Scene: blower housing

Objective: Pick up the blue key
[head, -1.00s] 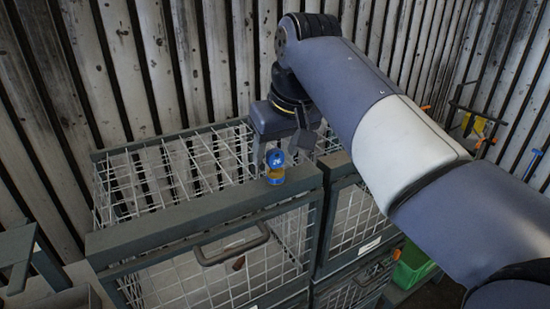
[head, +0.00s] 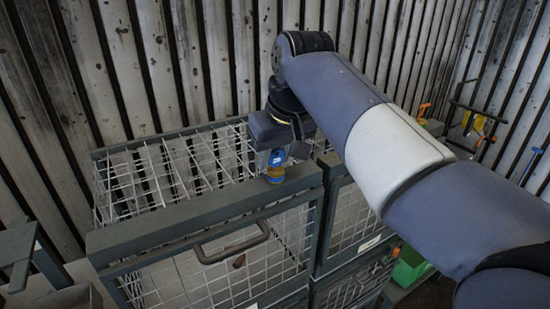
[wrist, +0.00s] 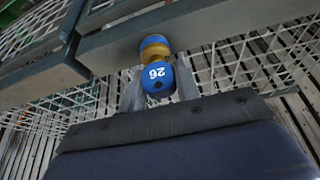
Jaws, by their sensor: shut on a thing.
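The blue key (head: 277,157) is a small blue piece marked with a number, with a yellow-brown section beside it. It sits at the top edge of the wire cage in the head view. In the wrist view the blue key (wrist: 157,78) reads "26" and lies between my gripper's fingers, its yellow-brown part against the cage's grey rail. My gripper (wrist: 157,90) is shut on the key. In the head view my gripper (head: 277,160) points down at the cage rim, its fingers partly hidden behind the key.
The wire cage (head: 205,212) has a dark frame, an open grid top and a front handle (head: 232,243). A second cage (head: 355,215) stands to its right. A green bin (head: 411,266) is low at right. A corrugated wall (head: 160,60) stands behind.

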